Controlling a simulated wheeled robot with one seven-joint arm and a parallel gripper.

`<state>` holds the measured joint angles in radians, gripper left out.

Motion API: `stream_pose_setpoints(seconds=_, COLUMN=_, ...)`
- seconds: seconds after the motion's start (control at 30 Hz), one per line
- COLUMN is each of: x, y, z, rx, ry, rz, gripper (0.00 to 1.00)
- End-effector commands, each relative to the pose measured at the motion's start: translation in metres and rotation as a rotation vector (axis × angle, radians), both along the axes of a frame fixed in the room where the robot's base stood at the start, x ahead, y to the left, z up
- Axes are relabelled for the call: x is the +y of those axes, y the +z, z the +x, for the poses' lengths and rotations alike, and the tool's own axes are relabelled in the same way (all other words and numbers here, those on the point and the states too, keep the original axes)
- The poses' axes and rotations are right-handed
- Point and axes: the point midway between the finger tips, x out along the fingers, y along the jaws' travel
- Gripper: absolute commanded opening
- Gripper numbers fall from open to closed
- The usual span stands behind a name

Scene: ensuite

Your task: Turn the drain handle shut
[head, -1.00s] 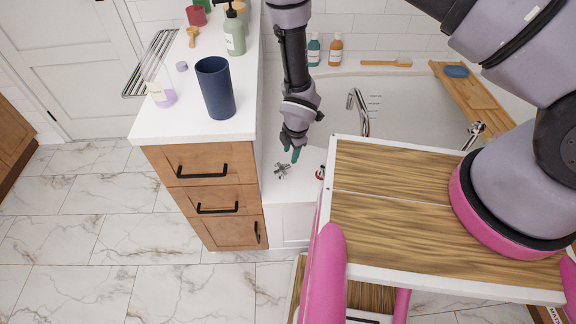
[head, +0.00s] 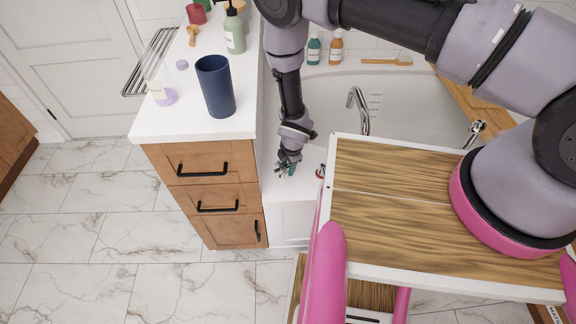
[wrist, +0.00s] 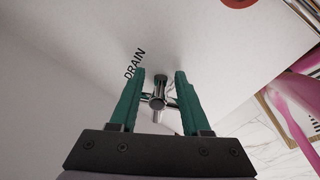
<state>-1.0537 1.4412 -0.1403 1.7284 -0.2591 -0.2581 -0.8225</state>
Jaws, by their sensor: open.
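The drain handle (wrist: 158,102) is a chrome cross-shaped handle on the white tub ledge, next to the printed word DRAIN (wrist: 134,64). In the wrist view it sits between the two green fingers of my gripper (wrist: 160,90), which are open on either side of it. I cannot tell whether the fingers touch its side arms. In the head view my gripper (head: 286,168) points down at the ledge and mostly hides the handle.
A wooden drawer cabinet (head: 205,190) with a white top stands close on the left of my gripper. The bathtub (head: 410,100) with its faucet (head: 358,108) lies to the right. A red round mark (wrist: 238,2) shows on the ledge near the handle.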

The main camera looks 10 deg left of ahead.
Motion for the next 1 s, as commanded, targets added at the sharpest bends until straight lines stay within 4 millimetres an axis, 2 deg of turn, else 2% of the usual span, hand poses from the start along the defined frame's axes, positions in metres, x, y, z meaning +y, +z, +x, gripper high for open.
stream_pose_setpoints(seconds=0.03, x=-0.0001, y=0.0001, z=0.0, rx=0.0, ry=0.0, rz=0.0, gripper=0.36)
stream_pose_setpoints(seconds=0.1, x=0.0, y=0.0002, z=0.0, rx=0.0, ry=0.0, rz=0.0, gripper=0.09)
stream_pose_setpoints(seconds=0.13, x=0.0, y=0.0002, z=0.0, rx=0.0, ry=0.0, rz=0.0, gripper=0.0)
stream_pose_setpoints(seconds=0.37, x=-0.0005, y=0.0002, z=-0.0011, rx=0.0, ry=-0.043, rz=0.0, gripper=0.0)
stream_pose_setpoints(seconds=0.6, x=-0.0037, y=0.0, z=-0.0084, rx=0.0, ry=-0.381, rz=-0.001, gripper=0.0)
stream_pose_setpoints(seconds=0.7, x=-0.0048, y=0.0, z=-0.0095, rx=0.0, ry=-0.458, rz=-0.001, gripper=0.0)
stream_pose_setpoints(seconds=0.97, x=-0.0054, y=-0.0001, z=-0.0095, rx=0.0, ry=-0.47, rz=-0.002, gripper=0.0)
stream_pose_setpoints(seconds=1.0, x=-0.0054, y=-0.0001, z=-0.0096, rx=0.0, ry=-0.47, rz=-0.002, gripper=0.21)
